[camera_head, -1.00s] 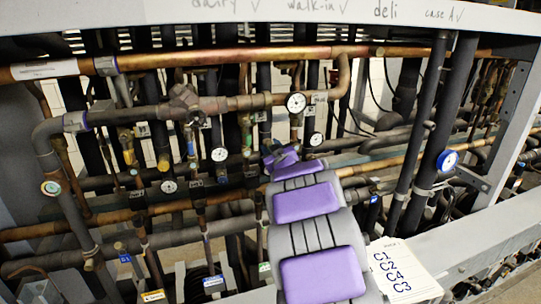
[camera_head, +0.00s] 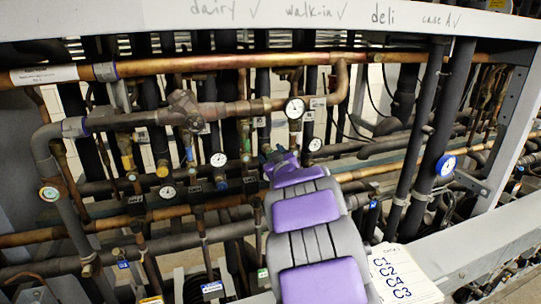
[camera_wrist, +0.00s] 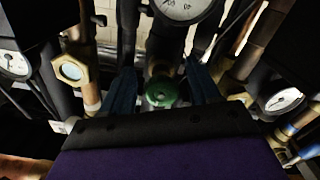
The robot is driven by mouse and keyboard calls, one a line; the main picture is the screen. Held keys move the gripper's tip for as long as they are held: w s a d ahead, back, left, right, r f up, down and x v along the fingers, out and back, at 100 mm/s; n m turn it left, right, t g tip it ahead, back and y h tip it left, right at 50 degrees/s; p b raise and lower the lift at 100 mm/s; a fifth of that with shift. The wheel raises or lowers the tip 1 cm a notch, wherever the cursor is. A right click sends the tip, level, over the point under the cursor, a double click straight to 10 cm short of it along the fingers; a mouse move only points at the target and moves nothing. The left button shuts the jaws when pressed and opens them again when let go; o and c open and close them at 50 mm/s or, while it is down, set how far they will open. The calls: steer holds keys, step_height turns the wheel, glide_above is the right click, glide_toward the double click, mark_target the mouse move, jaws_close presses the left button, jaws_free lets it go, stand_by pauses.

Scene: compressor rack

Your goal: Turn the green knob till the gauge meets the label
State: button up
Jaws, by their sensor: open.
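The green knob (camera_wrist: 162,92) is in the middle of the wrist view, seen face-on between the two dark blue fingers of my gripper (camera_wrist: 163,90). The fingers are apart, one on each side of the knob; I cannot tell whether either touches it. A white round gauge (camera_wrist: 180,8) sits just above the knob, its top cut off by the frame edge. In the head view, my gripper (camera_head: 276,156) is among the pipes at the end of my purple and grey arm, which hides the knob. A white gauge (camera_head: 294,107) with a small tag (camera_head: 317,103) is above it.
Other gauges stand close by, at right (camera_head: 314,144) and left (camera_head: 218,159). A copper pipe (camera_head: 220,62) runs across above, with many pipes around. A white card (camera_head: 400,275) marked C1, C2, C4, C3 lies on the front beam. Brass fittings (camera_wrist: 75,70) flank my fingers.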

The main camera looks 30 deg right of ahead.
steer(key=b+v, duration=0.1)
steer(key=v, duration=1.5)
steer(key=shift+s, duration=0.15)
steer(key=shift+f, duration=0.1)
